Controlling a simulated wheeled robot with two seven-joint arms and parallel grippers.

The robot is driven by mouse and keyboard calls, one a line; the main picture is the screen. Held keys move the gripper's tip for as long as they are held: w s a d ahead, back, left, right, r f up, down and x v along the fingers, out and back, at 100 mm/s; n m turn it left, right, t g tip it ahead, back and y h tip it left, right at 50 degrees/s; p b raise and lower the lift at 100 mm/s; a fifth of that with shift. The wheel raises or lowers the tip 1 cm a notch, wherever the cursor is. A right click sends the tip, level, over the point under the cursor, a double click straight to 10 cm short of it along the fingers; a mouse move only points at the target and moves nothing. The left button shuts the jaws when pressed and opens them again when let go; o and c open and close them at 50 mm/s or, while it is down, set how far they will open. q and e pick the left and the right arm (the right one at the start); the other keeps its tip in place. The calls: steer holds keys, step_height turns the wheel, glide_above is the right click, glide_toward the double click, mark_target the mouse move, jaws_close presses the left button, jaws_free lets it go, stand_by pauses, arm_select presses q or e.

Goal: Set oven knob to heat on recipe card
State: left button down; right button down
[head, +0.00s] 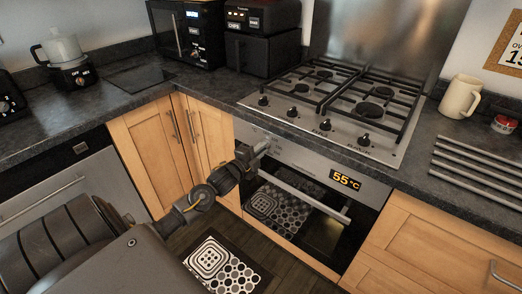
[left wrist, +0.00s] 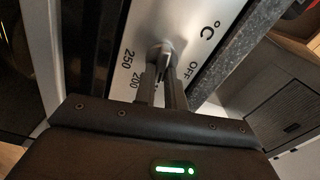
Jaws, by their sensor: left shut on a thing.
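The oven (head: 300,205) is built in under the hob, and its display (head: 345,180) reads 55 °C. My left gripper (head: 254,151) is at the left end of the oven's control panel, shut on the oven knob. In the left wrist view the gripper (left wrist: 165,70) has its two fingers around the knob (left wrist: 160,50), on a panel marked OFF, 200, 250 and °C. The fingers hide much of the knob and its pointer. The recipe card (head: 514,55) is cut off at the upper right edge; only part of its text shows. My right gripper is out of view.
The oven handle (head: 312,196) runs below the panel. A gas hob (head: 335,105) with several knobs sits above. A cream mug (head: 460,97) and a metal rack (head: 478,170) are on the right counter. A patterned mat (head: 225,265) lies on the floor.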

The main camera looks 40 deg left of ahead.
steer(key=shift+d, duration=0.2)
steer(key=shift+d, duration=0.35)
arm_select(q)
steer(key=c, duration=1.5)
jaws_free()
steer(key=shift+o, duration=0.2)
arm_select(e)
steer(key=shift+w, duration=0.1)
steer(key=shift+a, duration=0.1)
